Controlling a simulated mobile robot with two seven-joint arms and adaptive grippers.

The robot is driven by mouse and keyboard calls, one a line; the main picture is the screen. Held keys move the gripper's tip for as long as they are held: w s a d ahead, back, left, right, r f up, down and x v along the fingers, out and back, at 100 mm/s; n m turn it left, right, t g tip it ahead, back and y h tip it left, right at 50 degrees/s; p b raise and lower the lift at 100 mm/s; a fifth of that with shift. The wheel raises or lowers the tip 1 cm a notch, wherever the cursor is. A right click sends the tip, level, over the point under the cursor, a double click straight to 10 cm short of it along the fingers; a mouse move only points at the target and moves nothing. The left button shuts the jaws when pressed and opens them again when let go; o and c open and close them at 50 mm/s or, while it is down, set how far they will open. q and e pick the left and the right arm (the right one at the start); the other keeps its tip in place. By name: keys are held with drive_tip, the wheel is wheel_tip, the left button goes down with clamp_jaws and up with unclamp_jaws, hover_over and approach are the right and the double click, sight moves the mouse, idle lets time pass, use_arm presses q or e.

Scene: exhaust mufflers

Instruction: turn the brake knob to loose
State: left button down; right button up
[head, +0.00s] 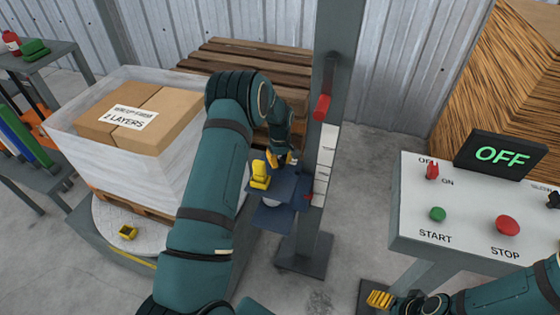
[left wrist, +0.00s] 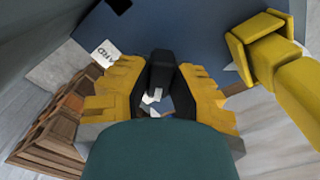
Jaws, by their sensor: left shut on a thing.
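My left arm reaches over to the dark blue carriage (head: 285,188) on the grey mast. My left gripper (head: 281,160) points down at it, and its yellow fingers also show in the left wrist view (left wrist: 158,92). They are shut on a black knob (left wrist: 161,72), one finger on each side. In the head view the knob is hidden by the gripper. A white label (left wrist: 106,52) ending in "ARD" lies beside the knob on the blue surface. My right gripper (head: 381,299) is at the bottom right, and I cannot tell its opening.
A yellow part (head: 260,174) stands on the carriage close beside my left gripper. The mast (head: 335,110) carries a red piece (head: 321,107). A wrapped load of boxes (head: 140,112) is at the left. A control panel (head: 470,200) with a display reading OFF is at the right.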

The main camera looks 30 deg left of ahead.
sight(280, 160)
use_arm(q)
drive_tip(key=shift+s+f, duration=0.1)
drive_tip(key=c, duration=0.8)
unclamp_jaws()
drive_tip(key=shift+r, duration=0.2)
drive_tip(key=shift+r, duration=0.3)
wheel_tip(280, 160, up, 11)
drive_tip(key=shift+r, duration=0.1)
